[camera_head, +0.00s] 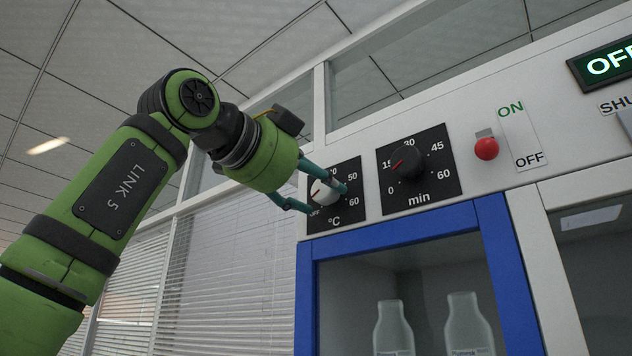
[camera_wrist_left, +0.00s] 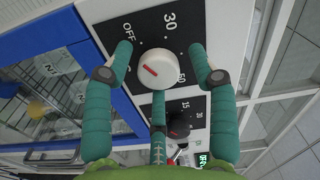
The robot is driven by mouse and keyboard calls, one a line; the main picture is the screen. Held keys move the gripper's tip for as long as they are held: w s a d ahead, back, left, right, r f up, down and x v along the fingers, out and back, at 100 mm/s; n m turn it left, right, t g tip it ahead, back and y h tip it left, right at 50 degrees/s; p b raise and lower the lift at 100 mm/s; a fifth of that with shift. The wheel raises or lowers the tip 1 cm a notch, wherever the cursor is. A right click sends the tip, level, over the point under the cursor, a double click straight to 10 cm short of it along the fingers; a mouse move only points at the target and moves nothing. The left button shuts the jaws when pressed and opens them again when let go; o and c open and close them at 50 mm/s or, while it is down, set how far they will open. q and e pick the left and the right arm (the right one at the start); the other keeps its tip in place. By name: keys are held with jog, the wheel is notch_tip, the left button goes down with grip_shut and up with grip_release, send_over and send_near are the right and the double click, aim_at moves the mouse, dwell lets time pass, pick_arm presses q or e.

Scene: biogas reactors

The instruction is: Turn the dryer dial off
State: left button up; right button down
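The white temperature dial (camera_head: 322,191) is on a black °C panel (camera_head: 350,213) at the upper left of the white cabinet front; OFF is printed at the panel's lower left. In the left wrist view the white dial (camera_wrist_left: 161,68) carries a red mark; which number it points at is unclear. My left gripper (camera_head: 325,196) is at this dial, its teal fingers spread around it. In the left wrist view my left gripper (camera_wrist_left: 165,75) is open, with gaps between the two upper fingers and the dial; contact of the third finger cannot be told. My right gripper is out of view.
A black minutes dial (camera_head: 408,163) is close to the right. Further right are a red ON/OFF switch (camera_head: 486,148), and a display (camera_head: 608,63) reading OFF. Below is a blue-framed compartment (camera_head: 405,231) with bottles (camera_head: 393,328). Window blinds (camera_head: 235,270) are behind my left arm.

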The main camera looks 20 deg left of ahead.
pick_arm(q)
jog(key=shift+w+a+f, duration=0.1)
jog(key=shift+w+f, duration=0.05)
jog(key=shift+w, duration=0.1)
jog(key=shift+s, duration=0.45)
jog(key=v, duration=1.1)
jog(key=shift+a, duration=0.15)
jog(key=shift+s, duration=0.1)
